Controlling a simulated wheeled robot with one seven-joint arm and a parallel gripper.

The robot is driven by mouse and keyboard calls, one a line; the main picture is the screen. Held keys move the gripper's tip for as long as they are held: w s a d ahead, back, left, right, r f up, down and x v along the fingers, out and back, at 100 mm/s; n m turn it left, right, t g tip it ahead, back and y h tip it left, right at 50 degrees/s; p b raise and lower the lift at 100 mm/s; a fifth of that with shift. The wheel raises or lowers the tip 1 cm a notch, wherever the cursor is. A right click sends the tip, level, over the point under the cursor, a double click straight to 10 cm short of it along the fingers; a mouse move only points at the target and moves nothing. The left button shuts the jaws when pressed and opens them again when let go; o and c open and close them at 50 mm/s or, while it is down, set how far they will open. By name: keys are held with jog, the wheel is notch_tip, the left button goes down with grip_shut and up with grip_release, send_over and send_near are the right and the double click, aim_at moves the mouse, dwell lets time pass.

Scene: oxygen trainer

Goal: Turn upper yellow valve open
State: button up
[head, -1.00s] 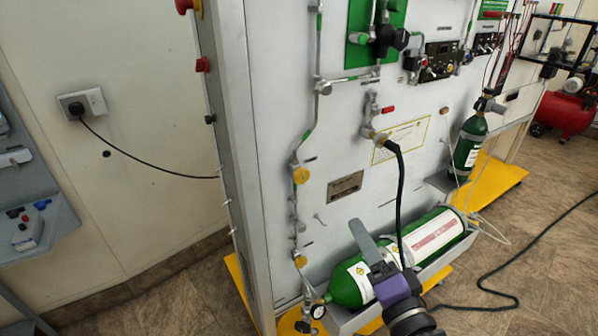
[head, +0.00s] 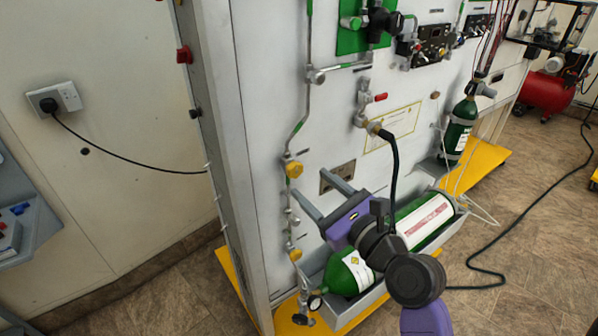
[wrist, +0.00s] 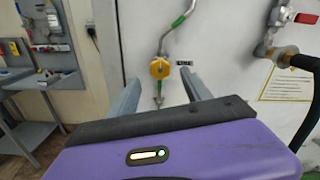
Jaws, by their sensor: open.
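The upper yellow valve (head: 293,169) is a round yellow knob on the thin vertical pipe of the white panel. In the wrist view the yellow valve (wrist: 160,68) shows just beyond the fingertips, roughly between them. My gripper (head: 322,188) is open and empty, its two grey fingers pointing at the panel, to the right of and slightly below the valve in the head view. In the wrist view my gripper (wrist: 157,82) has its fingers spread on either side of the valve's line, apart from it. A lower yellow valve (head: 295,255) sits further down the same pipe.
A green cylinder (head: 349,272) lies in a grey tray below my arm. A black hose (head: 394,165) hangs from a fitting with a red lever (head: 380,97). A smaller green cylinder (head: 459,128) stands at the right. Wall clearance is open at left.

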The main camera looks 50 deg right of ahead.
aim_at(297, 171)
jog(key=x, duration=0.5)
jog(key=shift+w+d+p, duration=0.1)
jog(key=shift+w+p, duration=0.2)
jog(key=shift+w, duration=0.1)
jog(key=shift+c, duration=0.3)
grip_shut()
